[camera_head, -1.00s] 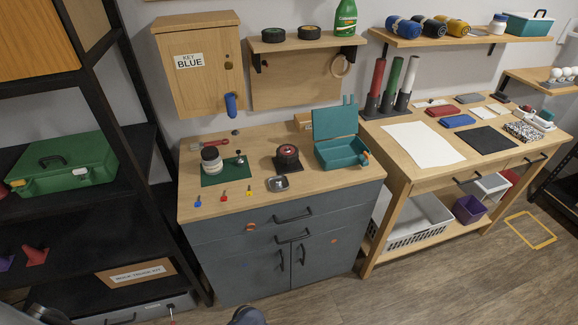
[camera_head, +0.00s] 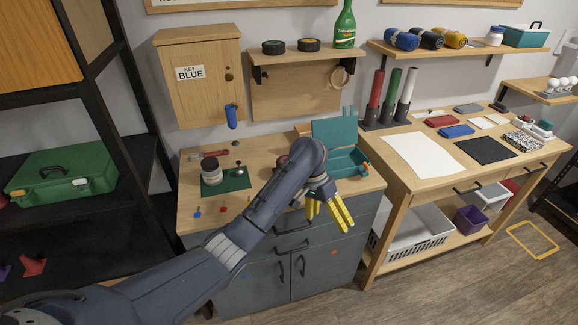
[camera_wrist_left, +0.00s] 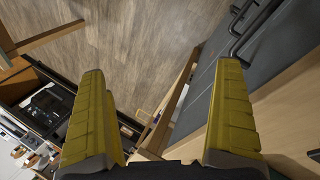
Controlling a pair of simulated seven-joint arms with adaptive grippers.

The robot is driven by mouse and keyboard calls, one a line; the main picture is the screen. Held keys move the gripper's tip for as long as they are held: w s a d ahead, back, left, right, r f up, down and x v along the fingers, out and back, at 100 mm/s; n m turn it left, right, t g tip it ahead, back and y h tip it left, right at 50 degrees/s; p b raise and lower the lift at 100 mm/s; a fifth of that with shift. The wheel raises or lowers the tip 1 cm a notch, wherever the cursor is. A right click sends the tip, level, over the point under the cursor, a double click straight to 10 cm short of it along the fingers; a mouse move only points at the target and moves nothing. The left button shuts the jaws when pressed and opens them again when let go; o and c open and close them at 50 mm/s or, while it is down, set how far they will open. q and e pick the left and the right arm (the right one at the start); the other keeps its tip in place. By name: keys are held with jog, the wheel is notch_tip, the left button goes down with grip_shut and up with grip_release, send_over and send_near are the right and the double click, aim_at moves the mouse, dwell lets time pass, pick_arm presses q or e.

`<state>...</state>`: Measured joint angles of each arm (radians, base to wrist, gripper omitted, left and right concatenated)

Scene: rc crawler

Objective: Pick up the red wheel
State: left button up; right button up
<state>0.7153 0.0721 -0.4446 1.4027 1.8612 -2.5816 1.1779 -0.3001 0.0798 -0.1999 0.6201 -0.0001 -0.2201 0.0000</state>
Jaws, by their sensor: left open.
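The wheel with the red hub, on the wooden top of the grey cabinet (camera_head: 215,270), is almost wholly hidden behind my left arm in the head view. Only a small dark red part of what seems to be this wheel (camera_head: 282,160) shows at the arm's edge. My left gripper (camera_head: 327,212) is open and empty, its yellow fingers pointing down in front of the cabinet's front edge. In the left wrist view the open fingers (camera_wrist_left: 162,115) have only floor and furniture between them. My right gripper is not in view.
A teal open box (camera_head: 348,163) stands right of the arm on the cabinet top. Two more wheels (camera_head: 274,47) sit on the wall shelf. The worktable (camera_head: 415,172) adjoins on the right.

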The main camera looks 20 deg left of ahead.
pick_arm(q)
jog(key=w+a+r+m+t+y, duration=0.1)
jog(key=w+a+r+t, duration=0.2)
jog(key=w+a+r, duration=0.6)
jog(key=w+a+r+t, duration=0.3)
jog(key=w+a+r, duration=0.1)
jog(key=a+r, duration=0.8)
jog(key=shift+y, duration=0.3)
jog(key=shift+s+a+f+x, duration=0.1)
jog(key=shift+a+x, duration=0.1)
jog(key=shift+x, duration=2.8)
jog(key=shift+s+a+f+x, duration=0.1)
jog(key=shift+a+x, duration=0.1)
jog(key=shift+x, duration=2.75)
jog(key=shift+s+a+f+x, duration=0.1)
jog(key=shift+a+x, duration=0.1)
jog(key=shift+x, duration=2.8)
jog(key=shift+r, duration=0.1)
jog(key=c, duration=1.3)
jog(key=shift+c, duration=0.2)
